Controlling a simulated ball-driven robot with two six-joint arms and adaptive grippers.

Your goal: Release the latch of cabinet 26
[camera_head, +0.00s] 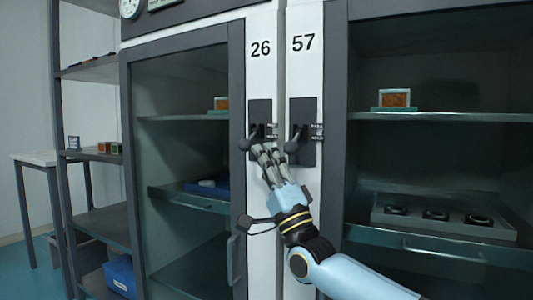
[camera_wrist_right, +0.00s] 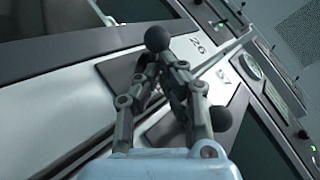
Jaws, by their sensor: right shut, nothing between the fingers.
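Cabinet 26 (camera_head: 127,170) has a grey-framed glass door at the left. Its latch (camera_head: 260,112) is a dark plate below the printed 26, with a lever ending in a round black knob (camera_head: 244,144). That knob also shows in the right wrist view (camera_wrist_right: 157,38). My right gripper (camera_head: 266,150) is shut and empty, its fingertips at the lower part of this latch, just right of the knob. Whether they touch the lever I cannot tell. The fingers partly cover the plate's lower part. My left gripper is not in view.
The latch of cabinet 57 (camera_head: 303,112) is close at the right, its knob (camera_head: 291,147) near my fingers. The open-looking cabinet on the right holds a tray (camera_head: 450,230) with dark rings. A shelf rack (camera_head: 90,152) stands at the far left.

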